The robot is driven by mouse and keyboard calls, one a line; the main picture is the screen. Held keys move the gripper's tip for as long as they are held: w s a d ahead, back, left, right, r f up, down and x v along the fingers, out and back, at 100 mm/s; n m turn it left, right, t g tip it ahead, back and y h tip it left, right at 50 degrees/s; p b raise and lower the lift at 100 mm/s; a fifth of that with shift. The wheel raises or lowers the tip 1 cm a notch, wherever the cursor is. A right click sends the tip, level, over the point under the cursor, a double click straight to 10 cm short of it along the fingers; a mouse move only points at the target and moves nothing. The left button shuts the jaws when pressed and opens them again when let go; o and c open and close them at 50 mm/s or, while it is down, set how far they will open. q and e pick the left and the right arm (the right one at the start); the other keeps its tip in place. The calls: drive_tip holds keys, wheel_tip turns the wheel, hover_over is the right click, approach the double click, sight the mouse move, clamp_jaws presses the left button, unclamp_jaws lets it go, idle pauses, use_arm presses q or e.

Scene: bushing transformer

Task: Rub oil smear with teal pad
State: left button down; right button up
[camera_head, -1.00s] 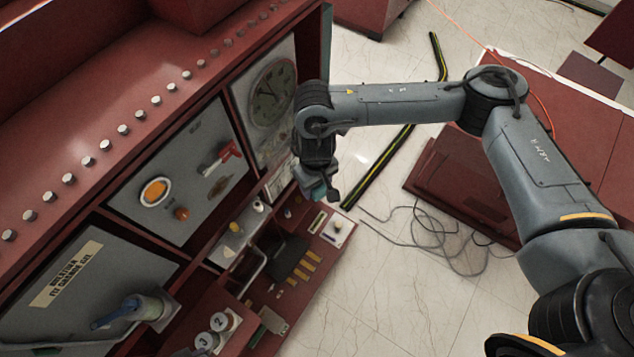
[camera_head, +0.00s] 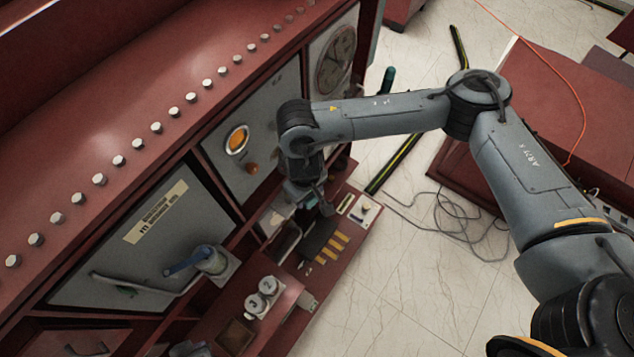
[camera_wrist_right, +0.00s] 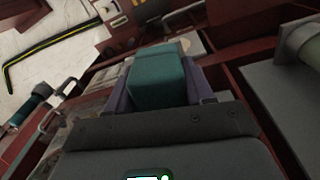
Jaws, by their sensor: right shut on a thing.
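The teal pad (camera_wrist_right: 158,80) shows in the right wrist view as a block between the fingers of my right gripper (camera_wrist_right: 160,95), which is shut on it. In the head view my right gripper (camera_head: 313,197) hangs from its arm in front of the red cabinet, above the small bench; the pad is hard to make out there. I cannot pick out an oil smear for certain in either current view; my arm covers part of the grey panel (camera_head: 267,105). My left gripper is not in view.
The grey panel has an orange indicator (camera_head: 237,139). A blue-handled valve (camera_head: 207,261) sticks out from the lower left panel. White numbered jars (camera_head: 262,293) stand on a red shelf. A round gauge (camera_head: 335,58) sits behind my arm. Tiled floor at right has loose cables (camera_head: 462,220).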

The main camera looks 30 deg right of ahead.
drive_tip(key=w+a+f+n+t+y+b, duration=0.1)
drive_tip(key=a+f+n+t+y+b, duration=0.2)
drive_tip(key=a+n+b, duration=0.4)
drive_tip(key=a+f+n+t+y+b, duration=0.2)
drive_tip(key=a+n+t+b, duration=0.3)
drive_tip(key=a, duration=0.4)
drive_tip(key=w+d+f+t+y+b, duration=0.1)
drive_tip(key=w+d+t+b, duration=0.25)
drive_tip(key=d+b, duration=0.4)
drive_tip(key=w+d+f+t+y+b, duration=0.1)
drive_tip(key=w+d+t+b, duration=0.3)
drive_tip(key=d, duration=0.7)
drive_tip(key=shift+m+t, duration=0.25)
drive_tip(key=shift+m, duration=0.05)
drive_tip(key=shift+a+b+x, duration=0.2)
drive_tip(key=shift+b+x, duration=0.35)
drive_tip(key=shift+x, duration=1.85)
